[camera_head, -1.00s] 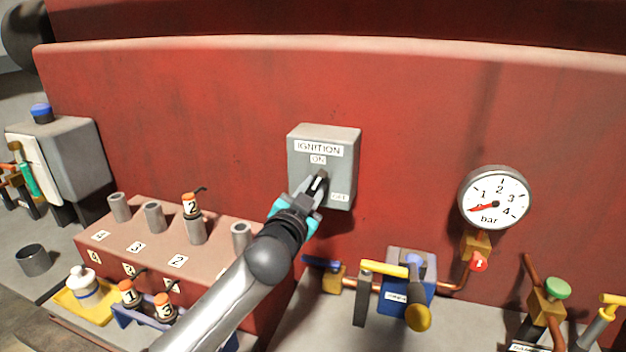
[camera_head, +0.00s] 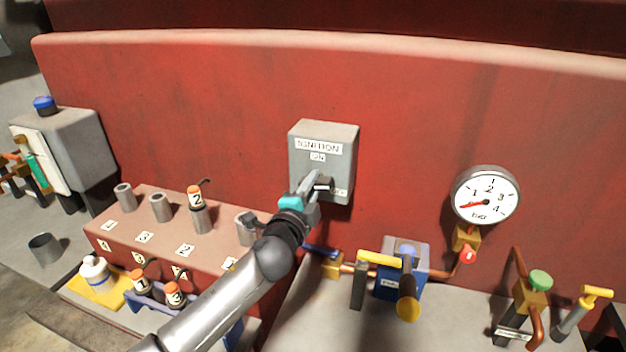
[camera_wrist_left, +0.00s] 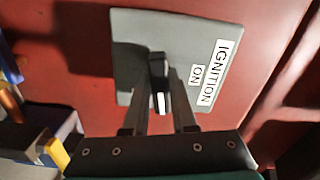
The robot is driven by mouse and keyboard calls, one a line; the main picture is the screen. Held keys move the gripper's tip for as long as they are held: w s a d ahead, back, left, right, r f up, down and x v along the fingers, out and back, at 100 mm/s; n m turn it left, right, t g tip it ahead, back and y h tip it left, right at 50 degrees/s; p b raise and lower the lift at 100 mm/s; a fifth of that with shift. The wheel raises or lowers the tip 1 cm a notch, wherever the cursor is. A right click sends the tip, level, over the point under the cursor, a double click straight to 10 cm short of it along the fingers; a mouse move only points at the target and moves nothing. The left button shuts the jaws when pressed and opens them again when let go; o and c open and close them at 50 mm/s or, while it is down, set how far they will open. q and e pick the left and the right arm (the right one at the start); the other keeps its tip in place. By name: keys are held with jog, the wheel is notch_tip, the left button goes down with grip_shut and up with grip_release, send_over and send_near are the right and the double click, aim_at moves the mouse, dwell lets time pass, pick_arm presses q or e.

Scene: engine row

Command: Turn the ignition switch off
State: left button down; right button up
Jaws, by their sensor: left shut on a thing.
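The grey ignition box (camera_head: 340,142) is fixed on the red engine wall, with IGNITION and ON labels at its upper face. The OFF label (camera_head: 341,192) at its lower right is partly covered. My left gripper (camera_head: 320,183) is at the box's front, its jaws around the switch lever. In the left wrist view, the dark lever with a pale mark (camera_wrist_left: 159,88) sits between the two fingers of my left gripper (camera_wrist_left: 160,112). The lever appears to point toward the OFF side; its exact angle is partly hidden. My right gripper is out of view.
A pressure gauge (camera_head: 486,195) is on the wall to the right. A blue valve unit (camera_head: 399,285) with yellow handles stands below right of the box. A pinkish block with grey tubes (camera_head: 160,208) stands at lower left, beside my left arm.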

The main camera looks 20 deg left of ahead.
pick_arm(q)
jog(key=shift+m+p, duration=0.4)
jog(key=shift+m, duration=0.8)
jog(key=c, duration=0.7)
grip_release()
jog(key=s, duration=1)
jog(key=s+b, duration=0.1)
jog(key=s, duration=0.4)
jog(key=shift+s+a, duration=0.1)
jog(key=shift+a, duration=0.15)
